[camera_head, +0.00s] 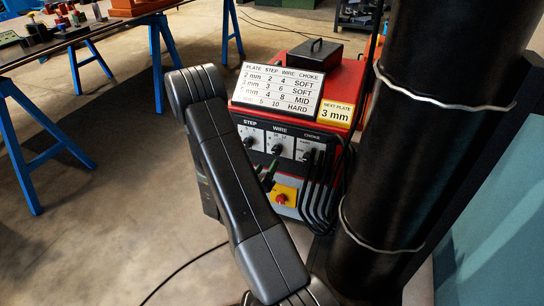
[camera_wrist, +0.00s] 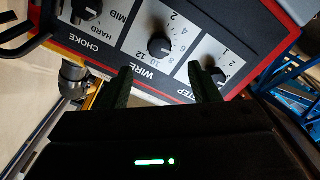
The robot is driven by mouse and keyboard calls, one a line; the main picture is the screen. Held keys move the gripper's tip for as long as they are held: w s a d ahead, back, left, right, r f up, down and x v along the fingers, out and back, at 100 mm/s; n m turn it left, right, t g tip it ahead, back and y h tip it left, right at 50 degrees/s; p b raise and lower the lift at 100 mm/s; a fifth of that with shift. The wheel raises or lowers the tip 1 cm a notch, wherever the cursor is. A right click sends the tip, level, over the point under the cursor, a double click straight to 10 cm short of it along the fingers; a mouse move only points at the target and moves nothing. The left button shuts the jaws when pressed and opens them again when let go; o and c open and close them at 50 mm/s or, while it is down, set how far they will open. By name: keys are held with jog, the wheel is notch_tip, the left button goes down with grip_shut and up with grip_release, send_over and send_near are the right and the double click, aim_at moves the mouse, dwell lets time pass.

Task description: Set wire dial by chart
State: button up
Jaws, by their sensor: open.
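The wire dial is a black knob on a white scale in the head view (camera_head: 276,149) and the wrist view (camera_wrist: 160,46). Its scale runs from 2 to 12; I cannot tell its pointer setting for sure. The white chart (camera_head: 278,88) lists plate, step, wire and choke. Its 3 mm row seems to read 3, 6, SOFT, in small print. A yellow label (camera_head: 336,113) reads 3 mm. My gripper (camera_wrist: 163,88) is open and empty, its dark fingers apart, facing the panel below the wire dial in the wrist view. It appears clear of the knob.
The step dial (camera_wrist: 218,75) is partly behind one finger; the choke dial (camera_wrist: 87,9) is on the other side. Below in the head view are a red knob on a yellow plate (camera_head: 283,198) and black cables (camera_head: 318,190). A workbench (camera_head: 75,36) stands at left.

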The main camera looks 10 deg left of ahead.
aim_at(275, 152)
jog(key=shift+s+a, duration=0.2)
jog(key=shift+s, duration=0.85)
jog(key=shift+s+a, duration=0.15)
jog(key=shift+s, duration=0.85)
jog(key=shift+w, duration=0.1)
jog(key=w+d, duration=0.1)
jog(key=w, duration=0.3)
jog(key=w+b, duration=0.1)
jog(key=w, duration=0.4)
jog(key=w+d, duration=0.1)
jog(key=w, duration=0.3)
jog(key=shift+w+d+b, duration=0.25)
jog(key=shift+d+b, duration=0.1)
jog(key=shift+b, duration=0.05)
jog(key=shift+s+a, duration=0.1)
jog(key=shift+s, duration=0.05)
